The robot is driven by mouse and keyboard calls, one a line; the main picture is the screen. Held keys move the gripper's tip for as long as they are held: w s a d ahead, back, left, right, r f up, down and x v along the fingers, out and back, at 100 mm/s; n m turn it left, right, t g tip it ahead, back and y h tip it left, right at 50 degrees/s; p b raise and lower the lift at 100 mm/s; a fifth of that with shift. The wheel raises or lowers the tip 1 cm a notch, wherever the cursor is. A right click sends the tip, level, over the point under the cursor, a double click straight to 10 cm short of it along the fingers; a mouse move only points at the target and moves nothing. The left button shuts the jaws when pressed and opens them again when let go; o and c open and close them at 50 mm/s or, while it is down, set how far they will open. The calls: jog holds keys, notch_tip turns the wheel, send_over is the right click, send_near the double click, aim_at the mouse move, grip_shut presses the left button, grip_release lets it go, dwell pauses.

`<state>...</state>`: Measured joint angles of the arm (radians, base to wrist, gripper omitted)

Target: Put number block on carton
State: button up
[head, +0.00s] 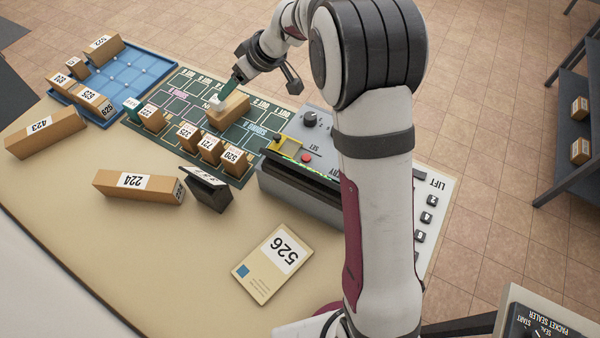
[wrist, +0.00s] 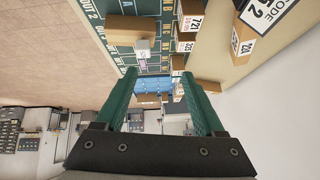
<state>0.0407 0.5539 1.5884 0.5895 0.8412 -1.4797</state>
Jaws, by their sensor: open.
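A brown carton (head: 232,112) lies on the dark green marked mat (head: 245,164). A small whitish block (head: 217,104), probably the number block, appears to rest on the carton's left end; its number is not legible. In the wrist view the carton (wrist: 130,28) is at the top, and the small pale block (wrist: 142,44) shows against its edge. My gripper (head: 233,86) is by the carton in the head view, with a green finger close to the pale block. In the wrist view my gripper (wrist: 160,78) has its green fingers apart with nothing between them.
Several small numbered boxes (head: 210,148) stand along the mat's front side. A blue tray (head: 120,68) holds more boxes at the far left. A grey control box (head: 300,180) stands right of the mat.

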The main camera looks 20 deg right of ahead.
jog(key=s+r+m+g+h, duration=0.1)
jog(key=s+r+m, duration=0.15)
jog(key=s, duration=0.65)
jog(key=s+r+m+g, duration=0.1)
jog(key=s+r+m, duration=0.15)
jog(key=s, duration=0.55)
jog(key=s+d+f+m+g+h, duration=0.1)
jog(key=s+m, duration=0.3)
jog(key=s, duration=0.7)
jog(key=s+d+f+m+g+h, duration=0.1)
jog(key=s+d+m, duration=0.3)
jog(key=s, duration=0.7)
jog(key=shift+s+f+g+h, duration=0.35)
jog(key=shift+g+h, duration=0.15)
jog(key=shift+g, duration=0.1)
jog(key=shift+d, duration=0.1)
